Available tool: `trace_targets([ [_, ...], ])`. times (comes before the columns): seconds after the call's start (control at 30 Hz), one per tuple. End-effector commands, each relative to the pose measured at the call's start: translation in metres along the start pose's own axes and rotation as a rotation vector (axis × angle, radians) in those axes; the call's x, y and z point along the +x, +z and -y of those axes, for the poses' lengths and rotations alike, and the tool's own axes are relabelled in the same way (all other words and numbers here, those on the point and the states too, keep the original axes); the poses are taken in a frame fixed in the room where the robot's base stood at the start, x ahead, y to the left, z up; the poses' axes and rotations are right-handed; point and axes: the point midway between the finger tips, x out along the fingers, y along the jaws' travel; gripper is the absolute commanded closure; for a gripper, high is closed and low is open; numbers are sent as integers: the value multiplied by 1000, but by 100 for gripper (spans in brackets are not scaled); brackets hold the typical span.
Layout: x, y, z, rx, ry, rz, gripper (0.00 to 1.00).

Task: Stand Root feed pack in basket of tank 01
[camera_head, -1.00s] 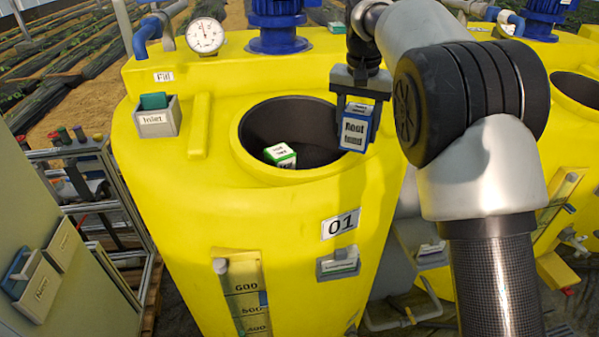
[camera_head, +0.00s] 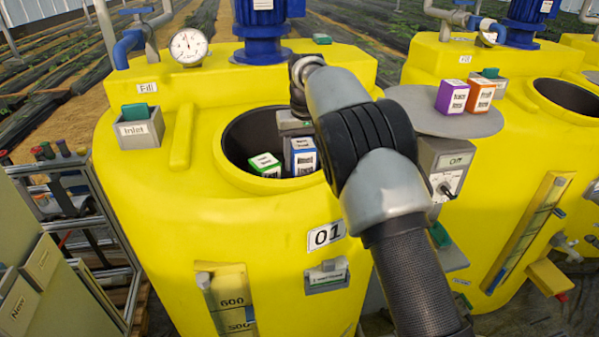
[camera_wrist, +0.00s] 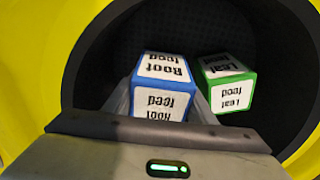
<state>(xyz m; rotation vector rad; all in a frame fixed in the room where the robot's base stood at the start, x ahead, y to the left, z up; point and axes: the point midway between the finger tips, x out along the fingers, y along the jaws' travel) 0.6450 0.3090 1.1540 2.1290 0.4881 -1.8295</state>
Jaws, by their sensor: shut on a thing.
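The Root feed pack (camera_head: 303,157) is a white box with blue edges; it also shows in the wrist view (camera_wrist: 160,88). My gripper (camera_wrist: 162,112) is shut on it, inside the round dark opening of yellow tank 01 (camera_head: 200,225). The pack looks roughly upright. In the head view my arm partly hides the gripper. The basket (camera_wrist: 110,45) is the dark lining in the opening. A green-edged Leaf feed pack (camera_head: 265,165) stands in it just left of the Root feed pack, and to its right in the wrist view (camera_wrist: 228,84). Whether the pack's base touches the basket floor is hidden.
A round grey shelf (camera_head: 425,115) on the right bears a purple pack (camera_head: 452,96) and an orange pack (camera_head: 480,95). A grey Inlet box (camera_head: 139,128), a gauge (camera_head: 188,46) and a blue motor (camera_head: 262,30) surround the opening. A second yellow tank stands right.

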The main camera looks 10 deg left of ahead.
Motion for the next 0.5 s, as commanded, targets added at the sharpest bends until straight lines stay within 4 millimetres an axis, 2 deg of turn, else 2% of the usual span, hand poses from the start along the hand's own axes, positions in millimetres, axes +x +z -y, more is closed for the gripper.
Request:
trace_targets([
  [0.27, 33, 6, 1, 0, 0, 2, 82],
  [0.5, 35, 5, 0, 0, 0, -2, 82],
])
